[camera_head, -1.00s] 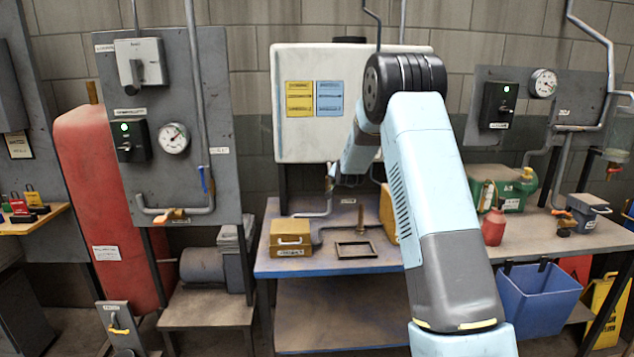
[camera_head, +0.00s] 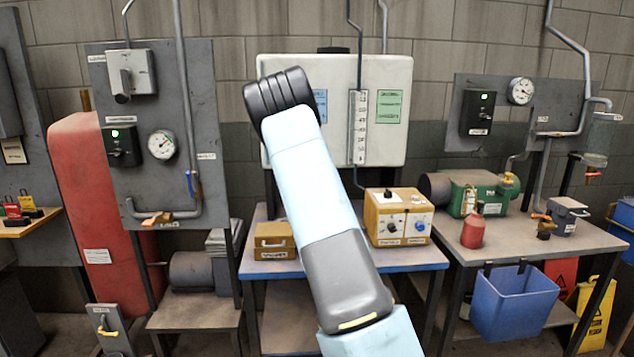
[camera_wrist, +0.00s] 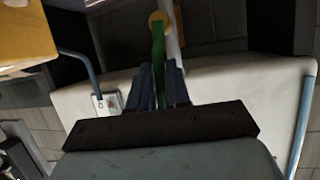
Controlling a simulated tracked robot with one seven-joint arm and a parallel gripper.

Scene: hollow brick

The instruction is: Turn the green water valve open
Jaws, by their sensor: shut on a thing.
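The green valve handle (camera_wrist: 158,55) shows in the wrist view as a narrow green lever. It runs from a round brass-coloured valve part (camera_wrist: 160,18) down between my fingers, next to a pale pipe (camera_wrist: 173,40). My gripper (camera_wrist: 158,78) is shut on the lever, with one dark finger on each side. The lever's lower end is hidden between the fingers. In the head view my arm covers the valve and my gripper, so neither shows there. How far the valve is turned cannot be told.
A white tank (camera_head: 400,140) with a level scale (camera_head: 358,127) hangs behind my arm. Below it, a bench (camera_head: 400,259) holds an orange control box (camera_head: 398,216) and a tan box (camera_head: 274,241). A red cylinder (camera_head: 92,190) stands left; a blue bin (camera_head: 514,304) hangs right.

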